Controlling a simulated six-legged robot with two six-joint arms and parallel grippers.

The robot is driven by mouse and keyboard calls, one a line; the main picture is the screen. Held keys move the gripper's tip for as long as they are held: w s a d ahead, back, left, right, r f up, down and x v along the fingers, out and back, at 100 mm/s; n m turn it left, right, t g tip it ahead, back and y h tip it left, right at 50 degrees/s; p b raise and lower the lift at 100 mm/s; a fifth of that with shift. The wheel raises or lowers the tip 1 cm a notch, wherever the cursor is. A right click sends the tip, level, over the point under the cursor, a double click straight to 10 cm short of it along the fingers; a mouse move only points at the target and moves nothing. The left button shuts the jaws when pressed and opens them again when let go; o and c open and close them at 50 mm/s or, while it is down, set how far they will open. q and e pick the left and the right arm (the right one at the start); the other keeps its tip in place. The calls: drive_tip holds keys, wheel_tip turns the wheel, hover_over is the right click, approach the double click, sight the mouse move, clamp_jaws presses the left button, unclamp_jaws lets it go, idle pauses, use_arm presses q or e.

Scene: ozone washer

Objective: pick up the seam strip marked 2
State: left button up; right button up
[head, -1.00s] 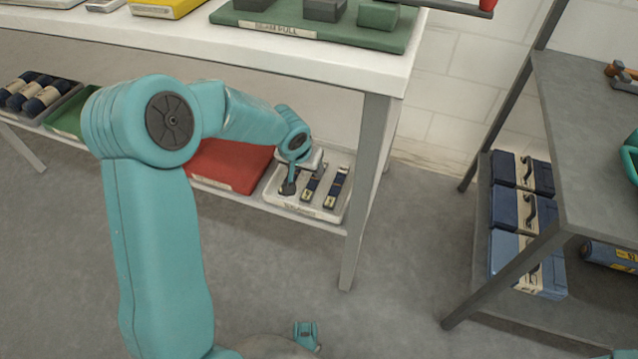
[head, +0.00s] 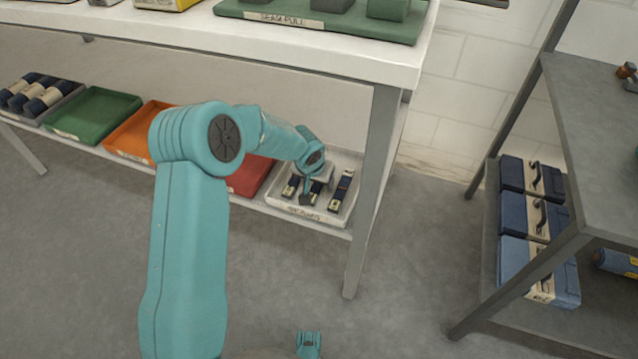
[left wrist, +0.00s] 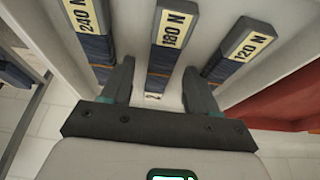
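A white tray (head: 345,213) on the low shelf holds three dark blue seam strips with cream labels. In the left wrist view they read 240 N (left wrist: 88,20), 180 N (left wrist: 172,28) and 120 N (left wrist: 248,46), left to right. A small tag (left wrist: 152,96) lies at the near end of the middle strip; its mark is too small to read. My left gripper (left wrist: 157,68) is open, with one finger on each side of the middle strip and nothing held. In the head view the left gripper (head: 308,190) hides part of that strip.
The white tabletop (head: 300,55) and its leg (head: 372,190) stand above and right of the tray. A red tray (head: 250,178), an orange tray (head: 135,133) and a green tray (head: 95,110) share the shelf. A grey rack (head: 590,150) stands at the right.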

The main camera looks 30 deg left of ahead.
use_arm(q)
clamp_jaws()
